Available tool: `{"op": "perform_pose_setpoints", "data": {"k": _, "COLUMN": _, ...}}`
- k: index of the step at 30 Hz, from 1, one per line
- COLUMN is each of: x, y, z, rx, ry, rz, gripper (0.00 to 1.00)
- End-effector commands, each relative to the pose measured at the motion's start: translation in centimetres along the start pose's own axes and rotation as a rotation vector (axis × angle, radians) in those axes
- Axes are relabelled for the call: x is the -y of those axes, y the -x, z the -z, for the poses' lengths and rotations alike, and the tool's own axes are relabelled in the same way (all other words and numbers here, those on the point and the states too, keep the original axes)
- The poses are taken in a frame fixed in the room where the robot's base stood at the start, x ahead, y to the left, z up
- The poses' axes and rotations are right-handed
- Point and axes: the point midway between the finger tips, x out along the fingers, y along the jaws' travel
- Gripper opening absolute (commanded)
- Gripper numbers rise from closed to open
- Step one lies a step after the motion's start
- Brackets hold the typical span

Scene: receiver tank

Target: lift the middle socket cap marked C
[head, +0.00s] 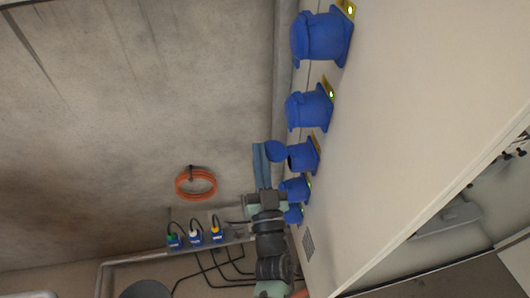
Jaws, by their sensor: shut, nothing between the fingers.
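Several blue sockets run in a row along the cream panel. The middle socket (303,156) has its round blue cap (275,151) swung up, standing out to the left of the socket body. The mouth of this socket shows dark. I cannot read a letter C on it. My gripper (261,147) is shut and empty, with its blue-grey fingers pointing up the picture just left of the raised cap. I cannot tell whether the fingers touch the cap. My wrist partly hides the lower sockets.
Two larger capped sockets (308,107) (320,37) sit above, and smaller ones (295,188) below, near my arm. An orange hose coil (196,183) hangs on the concrete wall. Plugs with cables (195,235) are at lower left. Open space lies left of the sockets.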

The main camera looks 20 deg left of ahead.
Motion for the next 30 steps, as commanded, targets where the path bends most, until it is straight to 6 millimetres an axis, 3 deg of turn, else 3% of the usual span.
{"op": "perform_pose_setpoints", "data": {"k": 15, "x": 0.0, "y": 0.9, "z": -2.5, "rx": 0.0, "ry": 0.311, "rz": 0.108, "gripper": 0.0}}
{"op": "perform_pose_setpoints", "data": {"k": 30, "x": 0.0, "y": 1.0, "z": -2.8, "rx": 0.001, "ry": 0.369, "rz": 0.129, "gripper": 0.0}}
